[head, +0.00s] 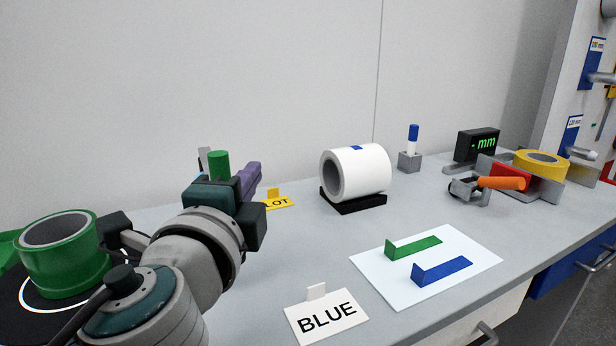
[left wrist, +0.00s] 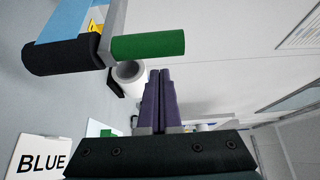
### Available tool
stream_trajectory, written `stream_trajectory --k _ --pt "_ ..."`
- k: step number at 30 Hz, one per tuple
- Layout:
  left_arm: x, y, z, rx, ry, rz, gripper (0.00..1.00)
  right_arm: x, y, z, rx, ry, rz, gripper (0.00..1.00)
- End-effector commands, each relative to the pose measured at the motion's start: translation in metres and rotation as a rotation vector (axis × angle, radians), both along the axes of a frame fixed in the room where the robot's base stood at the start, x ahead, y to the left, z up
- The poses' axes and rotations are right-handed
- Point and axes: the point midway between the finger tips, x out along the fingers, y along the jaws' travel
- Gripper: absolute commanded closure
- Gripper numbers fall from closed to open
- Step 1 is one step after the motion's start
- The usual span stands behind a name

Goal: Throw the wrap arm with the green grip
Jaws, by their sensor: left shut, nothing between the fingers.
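The green grip (head: 218,165) of the wrap arm stands up behind my left wrist in the head view, which hides most of the arm. In the left wrist view the green grip (left wrist: 148,44) sticks out from a grey bar (left wrist: 112,30), with a black roller (left wrist: 62,57) on the bar's other side. My left gripper (head: 255,170) has purple fingers, shut and empty. In the left wrist view the fingertips (left wrist: 160,74) are close to the grip in the picture but apart from it. My right gripper is not in view.
A green roll (head: 65,268) sits at the left on a dark round base. A white roll (head: 365,172) rests on a black cradle. A BLUE card (head: 327,320), a white sheet (head: 390,288) with green and blue pieces, and an orange-handled clamp (head: 500,183) stand further right.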

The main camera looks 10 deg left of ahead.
Motion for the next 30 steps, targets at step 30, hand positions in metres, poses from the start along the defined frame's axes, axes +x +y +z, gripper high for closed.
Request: stream_trajectory --k 30 --pt "-0.042 0.081 -0.007 0.01 0.004 -0.262 1.0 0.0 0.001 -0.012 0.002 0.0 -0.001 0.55"
